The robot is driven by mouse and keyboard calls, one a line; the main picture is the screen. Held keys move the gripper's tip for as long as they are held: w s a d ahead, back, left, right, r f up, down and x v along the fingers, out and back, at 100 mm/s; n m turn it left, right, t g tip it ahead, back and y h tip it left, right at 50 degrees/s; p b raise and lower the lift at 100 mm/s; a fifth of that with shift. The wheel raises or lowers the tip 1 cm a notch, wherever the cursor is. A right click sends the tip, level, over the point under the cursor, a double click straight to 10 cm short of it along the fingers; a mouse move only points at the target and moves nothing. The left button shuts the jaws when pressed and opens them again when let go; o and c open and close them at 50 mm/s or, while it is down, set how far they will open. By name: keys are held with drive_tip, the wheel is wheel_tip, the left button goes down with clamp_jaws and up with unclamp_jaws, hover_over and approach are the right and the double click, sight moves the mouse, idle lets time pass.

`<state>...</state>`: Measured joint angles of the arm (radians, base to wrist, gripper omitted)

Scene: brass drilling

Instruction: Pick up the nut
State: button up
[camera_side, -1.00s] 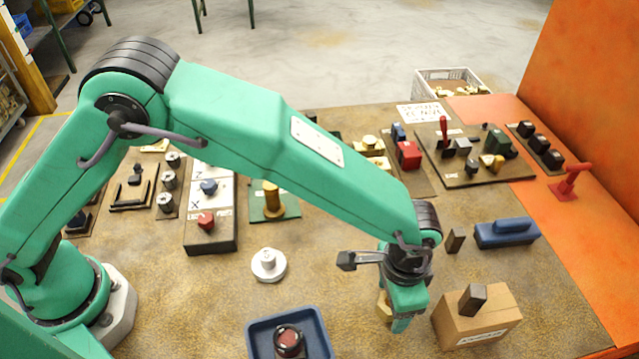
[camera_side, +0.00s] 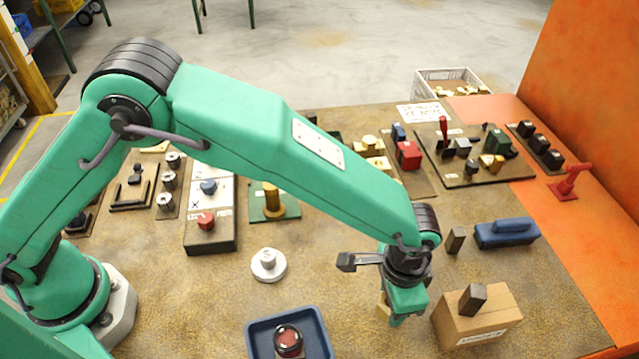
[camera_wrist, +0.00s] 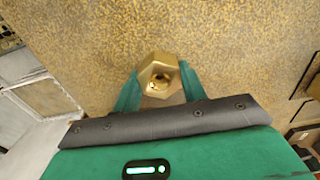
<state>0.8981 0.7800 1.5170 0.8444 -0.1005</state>
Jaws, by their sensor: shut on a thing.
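The nut (camera_wrist: 158,72) is a brass hexagonal piece with a dark hole in its middle. In the wrist view it sits between the two green fingers of my gripper (camera_wrist: 157,90), which are shut on it. In the side view my gripper (camera_side: 402,318) points down near the front of the table, left of a cardboard box. A sliver of the brass nut (camera_side: 383,309) shows at its left side; the rest is hidden behind the fingers. I cannot tell whether the nut touches the table.
The cardboard box (camera_side: 477,321) with a dark block on top stands close to the right of my gripper. A blue tray (camera_side: 258,326) lies front left, and a white round piece (camera_side: 268,265) stands behind it. A blue-handled block (camera_side: 506,234) is at the right. Fixtures line the back.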

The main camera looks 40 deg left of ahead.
drive_tip(key=shift+r, duration=0.1)
drive_tip(key=shift+r, duration=0.7)
drive_tip(key=r, duration=0.3)
drive_tip(key=shift+s+d+r, duration=0.1)
drive_tip(key=shift+s, duration=0.25)
drive_tip(key=s+d+r, duration=0.1)
drive_tip(key=s+r, duration=0.5)
drive_tip(key=s, duration=0.5)
drive_tip(key=shift+d+r, duration=0.15)
drive_tip(key=shift+d, duration=0.05)
drive_tip(key=shift+w, duration=0.15)
